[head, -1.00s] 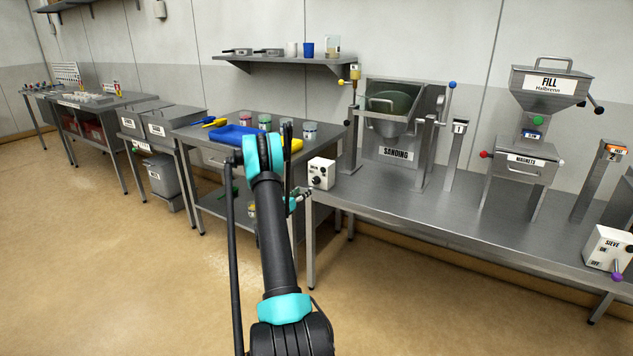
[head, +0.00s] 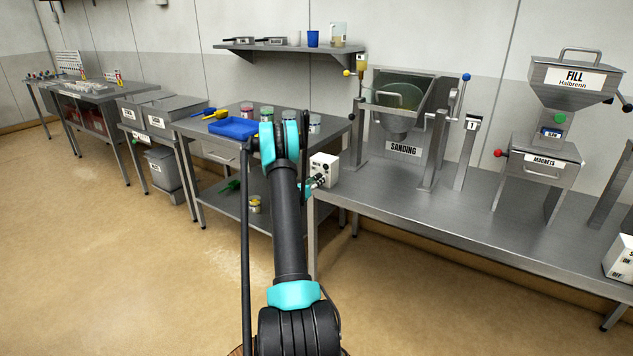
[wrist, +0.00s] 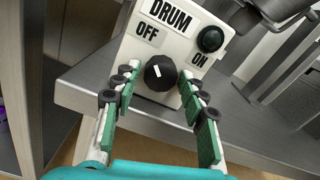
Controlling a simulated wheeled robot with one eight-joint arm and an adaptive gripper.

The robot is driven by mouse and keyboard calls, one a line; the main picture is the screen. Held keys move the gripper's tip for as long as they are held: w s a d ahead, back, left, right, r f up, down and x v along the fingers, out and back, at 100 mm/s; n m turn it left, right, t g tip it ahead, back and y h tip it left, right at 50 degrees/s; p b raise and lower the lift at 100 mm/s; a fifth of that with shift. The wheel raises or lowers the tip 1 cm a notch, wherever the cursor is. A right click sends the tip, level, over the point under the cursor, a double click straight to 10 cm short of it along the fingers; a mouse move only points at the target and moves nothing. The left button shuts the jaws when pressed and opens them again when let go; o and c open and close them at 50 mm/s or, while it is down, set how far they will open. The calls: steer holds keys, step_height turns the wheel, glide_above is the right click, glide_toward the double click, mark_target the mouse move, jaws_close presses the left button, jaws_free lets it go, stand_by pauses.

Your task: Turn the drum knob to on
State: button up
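The drum control box (wrist: 178,30) is white, labelled DRUM, with OFF on the left and ON on the right. A black round button or lamp (wrist: 210,39) sits above ON. My gripper (wrist: 159,84) is open, with a finger on each side of the knob. I cannot tell whether the fingers touch it. In the head view the box (head: 324,168) stands at the left end of the steel bench, and my gripper (head: 318,181) is in front of it, partly hidden by my arm.
The steel bench (head: 470,217) holds the SANDING machine (head: 404,149) and the FILL and MAGNETS hopper (head: 575,78) to the right. A table with a blue tray (head: 232,128) and jars stands to the left. Open floor (head: 120,260) lies at the left.

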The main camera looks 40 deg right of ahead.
steer(key=c, duration=0.8)
steer(key=shift+m, duration=0.5)
steer(key=m, duration=0.3)
steer(key=shift+w+m, duration=0.1)
steer(key=shift+m, duration=0.3)
steer(key=m, duration=0.4)
steer(key=shift+a+m, duration=0.1)
steer(key=shift+m, duration=0.2)
steer(key=m, duration=0.4)
steer(key=shift+w, duration=0.1)
steer(key=m, duration=0.4)
steer(key=shift+r+m, duration=0.1)
steer(key=shift+m, duration=0.2)
